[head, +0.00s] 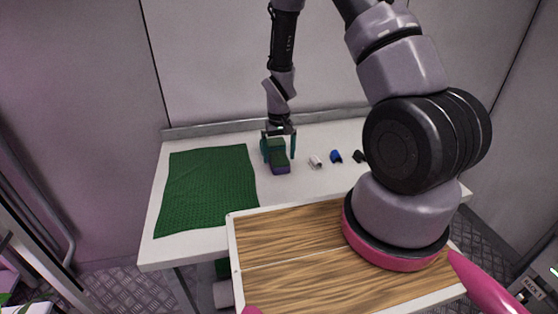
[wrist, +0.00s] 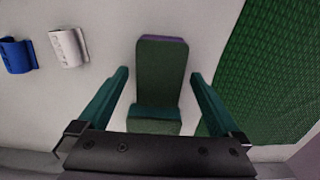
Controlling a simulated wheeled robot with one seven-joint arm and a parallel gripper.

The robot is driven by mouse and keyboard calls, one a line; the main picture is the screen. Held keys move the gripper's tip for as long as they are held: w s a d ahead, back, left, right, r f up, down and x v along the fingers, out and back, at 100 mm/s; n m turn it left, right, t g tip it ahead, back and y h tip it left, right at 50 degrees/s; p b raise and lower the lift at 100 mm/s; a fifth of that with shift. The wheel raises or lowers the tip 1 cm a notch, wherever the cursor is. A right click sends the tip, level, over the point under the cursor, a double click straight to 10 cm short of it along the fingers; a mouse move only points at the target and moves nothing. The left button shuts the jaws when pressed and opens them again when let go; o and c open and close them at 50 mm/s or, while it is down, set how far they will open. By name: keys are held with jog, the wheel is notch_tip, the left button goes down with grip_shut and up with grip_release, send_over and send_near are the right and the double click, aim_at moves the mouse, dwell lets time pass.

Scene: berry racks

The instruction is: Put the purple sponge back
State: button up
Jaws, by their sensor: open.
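The sponge (head: 280,160), dark green on top with a purple layer below, sits on the white table just right of the green cloth. In the wrist view the sponge (wrist: 160,70) lies between my fingers, with a purple strip along its far edge. My gripper (head: 279,153) is open and low over the table, pointing down, one teal finger on each side of the sponge. In the wrist view a gap shows between each finger and the sponge. The sponge's underside is hidden.
The green cloth (head: 205,190) covers the table's left part. A white clip-like piece (head: 315,162), a blue one (head: 336,156) and a black one (head: 359,156) lie right of the sponge. The white table (head: 300,190) is bare around them. A wall stands behind.

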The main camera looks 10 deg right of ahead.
notch_tip(320, 180, up, 10)
notch_tip(320, 180, up, 21)
jog(key=m+t+y, duration=0.1)
jog(key=m+t, duration=0.1)
jog(key=t, duration=0.1)
send_over(279, 158)
jog(key=s+d, duration=0.3)
jog(key=s, duration=0.1)
jog(key=s+d+r+m+t+y, duration=0.1)
jog(key=s+r+t, duration=0.3)
jog(key=s+r, duration=1)
jog(key=shift+s+d+m, duration=0.6)
jog(key=shift+s+d, duration=0.3)
jog(key=shift+d, duration=0.1)
